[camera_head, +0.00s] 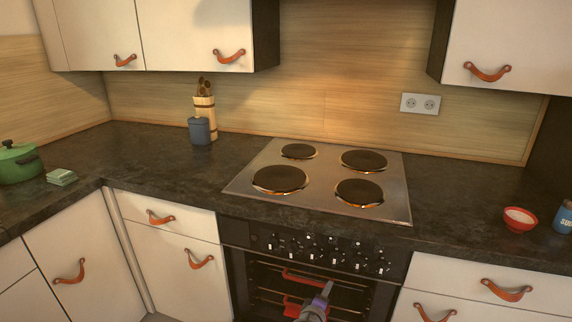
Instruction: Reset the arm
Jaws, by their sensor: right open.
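My right gripper (326,290) shows at the bottom of the head view, in front of the oven (262,275). It is open, and I see nothing held in it. An orange-red bar or pull (302,275) runs across the oven front just behind and above the gripper. Another red piece (291,304) shows beside the gripper's left side; I cannot tell what it belongs to. My left gripper is not in view.
The stove top (330,160) has bare hot plates. A red bowl (519,219) and blue can (564,217) stand on the right counter. A green pot (17,163), utensil holder (205,112) and dark jar (199,131) stand left. Drawer pulls (507,290) stick out below.

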